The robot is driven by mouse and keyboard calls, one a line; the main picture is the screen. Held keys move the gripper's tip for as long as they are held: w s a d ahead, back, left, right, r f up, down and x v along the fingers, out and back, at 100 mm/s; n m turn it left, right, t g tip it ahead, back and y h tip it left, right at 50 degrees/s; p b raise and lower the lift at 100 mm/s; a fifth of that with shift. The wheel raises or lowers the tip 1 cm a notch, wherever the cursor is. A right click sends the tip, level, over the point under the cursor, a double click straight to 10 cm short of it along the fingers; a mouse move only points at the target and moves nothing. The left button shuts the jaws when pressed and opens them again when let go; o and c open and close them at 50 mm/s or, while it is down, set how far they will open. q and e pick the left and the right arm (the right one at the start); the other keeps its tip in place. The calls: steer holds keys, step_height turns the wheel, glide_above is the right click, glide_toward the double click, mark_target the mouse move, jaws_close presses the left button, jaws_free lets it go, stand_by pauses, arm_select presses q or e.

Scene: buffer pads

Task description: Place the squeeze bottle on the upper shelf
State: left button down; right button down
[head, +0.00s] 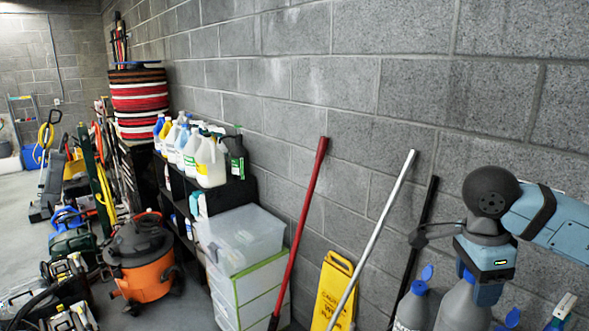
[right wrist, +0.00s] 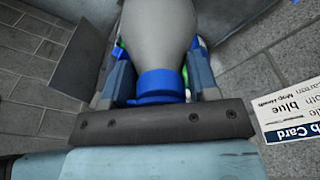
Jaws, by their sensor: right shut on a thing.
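My right gripper (head: 484,288) is at the lower right of the head view, pointing down and shut on a grey squeeze bottle (head: 457,308). In the right wrist view the grey bottle (right wrist: 160,35) sits between the two fingers, with its blue collar (right wrist: 162,86) close to the palm. The bottle's lower part is cut off in both views. A second grey bottle (head: 412,308) with a blue cap stands just left of it. A black shelf unit (head: 238,192) stands along the wall, with several jugs and spray bottles on its top. My left gripper is out of view.
A red pole (head: 302,225), a silver pole (head: 375,235) and a yellow caution sign (head: 332,290) lean by the wall between the gripper and the shelf unit. Clear plastic drawers (head: 245,240) stand before the shelf. A printed card (right wrist: 292,108) shows at right in the wrist view.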

mark_target(450, 327)
steer(key=a+f+n, duration=0.1)
steer(key=f+n, duration=0.1)
steer(key=f, duration=0.1)
steer(key=f+n, duration=0.3)
steer(key=a+f+n, duration=0.1)
steer(key=f+n, duration=0.2)
steer(key=f, duration=0.1)
steer(key=shift+s+a+t+b, duration=0.2)
steer(key=shift+a+t+b, duration=0.1)
steer(key=shift+t+b, duration=0.1)
steer(key=s+a+f+n+y, duration=0.1)
steer(key=s+a+f+n, duration=0.1)
steer(key=f+n, duration=0.7)
steer(key=shift+s+a+f+n+t, duration=0.15)
steer(key=shift+a+f+n+t, duration=0.15)
steer(key=shift+a+n, duration=0.4)
steer(key=shift+d+f, duration=0.1)
